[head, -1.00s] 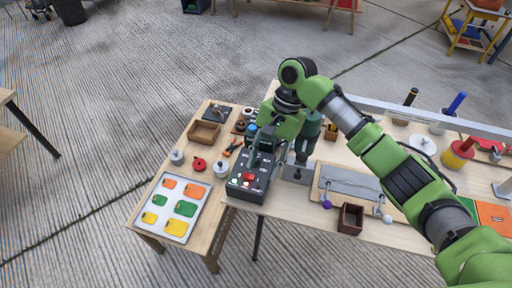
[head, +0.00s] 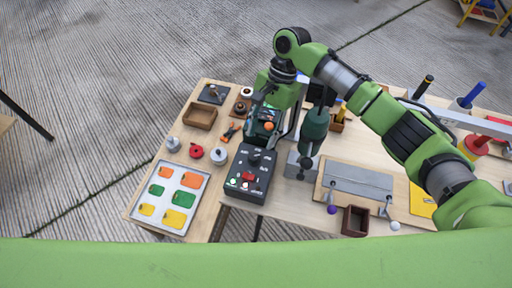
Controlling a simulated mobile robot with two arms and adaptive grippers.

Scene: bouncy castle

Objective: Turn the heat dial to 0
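The dark control box (head: 242,190) stands on the bench at the centre of the head view. A round black dial (head: 256,157) sits on its upper part, with small white markings around it too small to read. A red switch (head: 248,177) is below the dial. My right gripper (head: 272,117) points down behind the box, above a teal device with an orange knob (head: 268,126). Its dark fingers look spread, with nothing seen between them. It is apart from the black dial. My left gripper is not in view.
Left of the box are a card tray (head: 152,225), a red round piece (head: 196,152), orange pliers (head: 230,132) and a wooden tray (head: 200,116). A green drill-like tool (head: 314,125) stands close right of my gripper. A brown box (head: 355,221) is at the front edge.

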